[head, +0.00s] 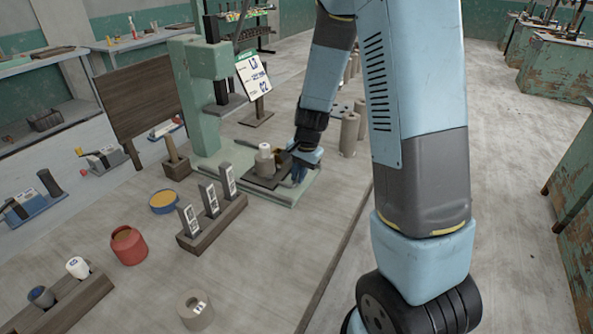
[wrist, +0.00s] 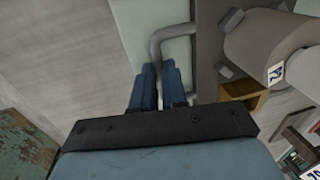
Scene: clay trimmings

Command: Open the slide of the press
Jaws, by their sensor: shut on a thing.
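The pale green press (head: 200,105) stands on the table, with its base plate (head: 285,194) reaching toward the right. Its dark slide (head: 256,182) lies over this base and carries a grey cylinder with a pale top (head: 264,160). My gripper (head: 301,173) is at the right end of the slide, low over the base. In the wrist view, the blue fingers (wrist: 158,84) are shut on a bent grey handle (wrist: 160,42) at the edge of the slide (wrist: 207,48). The fingers hide part of the handle.
A block with several labelled upright plates (head: 211,208), a red pot (head: 129,245) and a yellow-filled blue dish (head: 164,201) stand in front of the press. Grey cylinders (head: 349,133) stand behind my gripper. The table's edge runs close to the right of the base.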

